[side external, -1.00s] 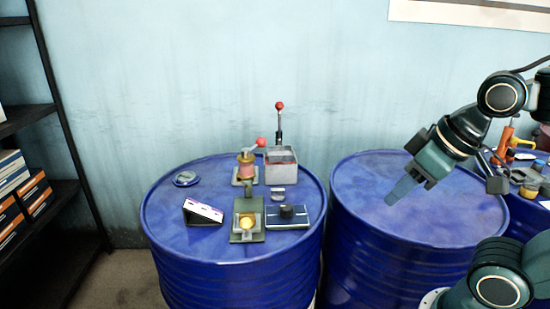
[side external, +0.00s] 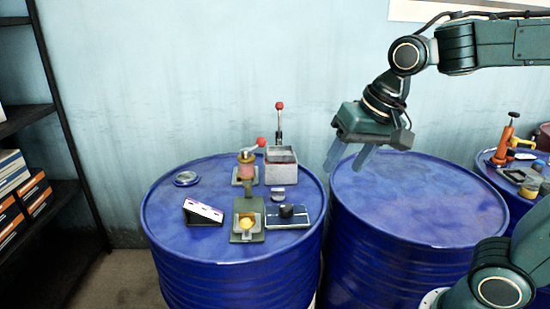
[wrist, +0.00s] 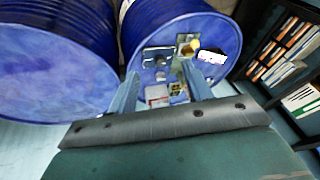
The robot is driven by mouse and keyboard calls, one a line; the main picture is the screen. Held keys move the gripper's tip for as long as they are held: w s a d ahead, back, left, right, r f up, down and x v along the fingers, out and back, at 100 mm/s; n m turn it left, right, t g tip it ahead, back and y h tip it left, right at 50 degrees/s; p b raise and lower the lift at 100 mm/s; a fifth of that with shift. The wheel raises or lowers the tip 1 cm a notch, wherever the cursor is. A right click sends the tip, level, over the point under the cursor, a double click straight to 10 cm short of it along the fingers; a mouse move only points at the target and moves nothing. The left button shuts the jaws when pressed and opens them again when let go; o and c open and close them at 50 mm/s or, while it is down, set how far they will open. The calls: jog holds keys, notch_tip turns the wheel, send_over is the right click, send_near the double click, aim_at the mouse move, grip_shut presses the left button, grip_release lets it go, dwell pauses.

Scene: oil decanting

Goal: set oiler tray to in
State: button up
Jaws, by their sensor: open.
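A small olive-green unit (side external: 241,215) stands near the front of the left blue drum's top, with a metal tray-like holder (side external: 247,233) at its front and a round yellow piece in it. I take this to be the oiler tray; how far in it sits cannot be told. The unit also shows in the wrist view (wrist: 181,40). My gripper (side external: 347,164) is open and empty, fingers pointing down, above and to the right of that drum, well apart from the unit. Its fingers also show in the wrist view (wrist: 160,75).
On the same drum (side external: 185,250) are a red-handled press (side external: 246,170), a grey box (side external: 280,168) beside a red-knobbed lever (side external: 279,118), a blue plate with a black knob (side external: 287,213), a pink-white card stand (side external: 203,212) and a round tin (side external: 186,178). The middle drum (side external: 415,205) is bare.

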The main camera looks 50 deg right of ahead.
jog(key=w+a+f+m+g, duration=0.15)
jog(key=w+m, duration=0.35)
jog(key=w, duration=0.5)
jog(key=m, duration=0.5)
send_over(247, 219)
jog(key=s, duration=0.3)
notch_tip(247, 219, down, 6)
jog(key=shift+w+d+f+g, duration=0.15)
jog(key=shift+f+g, duration=0.05)
jog(key=shift+g, duration=0.15)
jog(key=shift+f, duration=0.1)
jog(key=f, duration=0.4)
jog(key=w+f, duration=0.1)
jog(key=f, duration=0.4)
jog(key=w+f, duration=0.1)
jog(key=f, duration=0.3)
jog(key=shift+w+a+f, duration=0.15)
jog(key=shift+w+a, duration=0.1)
grip_shut()
jog(key=shift+w+d, duration=0.1)
